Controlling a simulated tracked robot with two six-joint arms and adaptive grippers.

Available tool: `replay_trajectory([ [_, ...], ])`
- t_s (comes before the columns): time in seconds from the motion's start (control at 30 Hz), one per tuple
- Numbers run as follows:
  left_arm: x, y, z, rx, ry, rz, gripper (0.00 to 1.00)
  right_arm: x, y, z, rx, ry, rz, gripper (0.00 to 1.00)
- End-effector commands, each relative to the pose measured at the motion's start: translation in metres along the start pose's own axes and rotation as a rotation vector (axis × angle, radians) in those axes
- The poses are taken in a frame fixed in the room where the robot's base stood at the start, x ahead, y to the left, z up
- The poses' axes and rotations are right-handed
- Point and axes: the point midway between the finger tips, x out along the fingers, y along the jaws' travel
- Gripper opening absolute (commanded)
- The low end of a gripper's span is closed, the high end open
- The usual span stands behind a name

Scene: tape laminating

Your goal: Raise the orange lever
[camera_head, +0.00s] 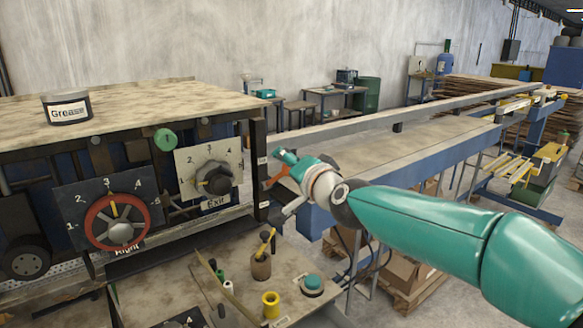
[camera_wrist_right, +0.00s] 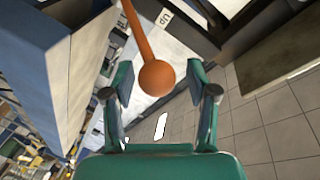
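The orange lever (camera_wrist_right: 138,35) ends in a round orange knob (camera_wrist_right: 157,78) in the right wrist view. A small orange part of it (camera_head: 277,174) shows in the head view beside the machine's right end, partly hidden by my right gripper. My right gripper (camera_wrist_right: 160,84) is open, with one teal finger on each side of the knob and visible gaps to both. In the head view my right gripper (camera_head: 279,182) reaches left to the lever. A plate marked "Up" (camera_wrist_right: 166,17) is beside the lever. My left gripper is not in view.
The machine holds a red-ringed dial (camera_head: 117,221) and a grey dial marked "Exit" (camera_head: 214,181). A "Grease" tin (camera_head: 67,108) stands on top. A control panel with a yellow button (camera_head: 271,304) and a joystick (camera_head: 262,263) lies below. A long conveyor table (camera_head: 400,140) extends right.

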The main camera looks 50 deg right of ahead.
Motion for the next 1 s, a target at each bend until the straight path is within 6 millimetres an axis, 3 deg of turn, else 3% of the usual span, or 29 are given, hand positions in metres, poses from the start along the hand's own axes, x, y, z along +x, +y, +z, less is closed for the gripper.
replay_trajectory([
  [0.37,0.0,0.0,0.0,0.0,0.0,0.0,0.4,-0.004,0.001,0.003,0.0,-0.007,0.002,0.59],
  [0.7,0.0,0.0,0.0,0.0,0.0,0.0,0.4,-0.051,0.0,0.003,0.001,-0.006,-0.002,0.59],
  [1.0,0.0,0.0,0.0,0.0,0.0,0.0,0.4,-0.079,0.001,0.003,0.002,-0.005,0.0,0.59],
])
